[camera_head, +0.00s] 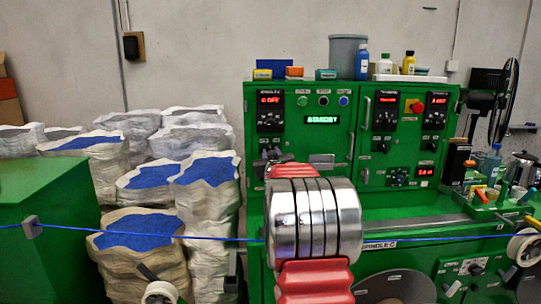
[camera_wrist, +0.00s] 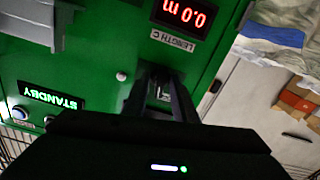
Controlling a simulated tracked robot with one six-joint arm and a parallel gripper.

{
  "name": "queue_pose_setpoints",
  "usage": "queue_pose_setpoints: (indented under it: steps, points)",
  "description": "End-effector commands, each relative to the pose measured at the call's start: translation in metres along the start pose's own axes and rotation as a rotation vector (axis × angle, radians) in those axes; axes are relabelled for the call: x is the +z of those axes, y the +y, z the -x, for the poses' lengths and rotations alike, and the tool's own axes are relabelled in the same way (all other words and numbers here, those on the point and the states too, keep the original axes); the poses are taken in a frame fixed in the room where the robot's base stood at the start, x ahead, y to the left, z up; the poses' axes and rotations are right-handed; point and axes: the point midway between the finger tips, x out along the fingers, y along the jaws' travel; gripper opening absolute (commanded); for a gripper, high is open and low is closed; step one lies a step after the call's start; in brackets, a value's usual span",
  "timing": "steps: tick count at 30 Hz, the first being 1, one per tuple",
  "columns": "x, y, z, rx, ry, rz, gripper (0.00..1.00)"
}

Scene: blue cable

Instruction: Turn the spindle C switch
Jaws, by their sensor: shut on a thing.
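The green control panel (camera_head: 350,150) of the machine stands ahead, with a red "C OFF" readout (camera_head: 270,99) at its upper left. My gripper (camera_wrist: 163,88) shows in the wrist view, which is upside down. Its dark fingers are at the green panel face and closed on a small switch (camera_wrist: 163,92), mostly hidden between them. The switch sits by the "LENGTH C" label (camera_wrist: 173,41) and its red "0.0 m" readout (camera_wrist: 185,12). In the head view my gripper (camera_head: 268,156) is small and dark; the switch cannot be made out. Which way it is turned is unclear.
A lit "STANDBY" readout (camera_head: 321,120) is on the panel, with round buttons (camera_head: 323,101) above it. A blue cable (camera_head: 420,239) runs across in front. Sacks of blue material (camera_head: 150,175) stand left. Bottles (camera_head: 408,63) and a grey bin (camera_head: 347,55) stand on top.

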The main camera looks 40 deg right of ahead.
Motion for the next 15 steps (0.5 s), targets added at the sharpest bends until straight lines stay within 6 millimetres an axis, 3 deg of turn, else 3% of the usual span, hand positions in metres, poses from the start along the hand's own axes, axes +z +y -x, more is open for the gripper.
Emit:
queue_pose_setpoints:
  steps: [15]
  points:
    - [-0.0034, -0.0022, -0.0002, -0.001, 0.007, 0.324, 0.03]
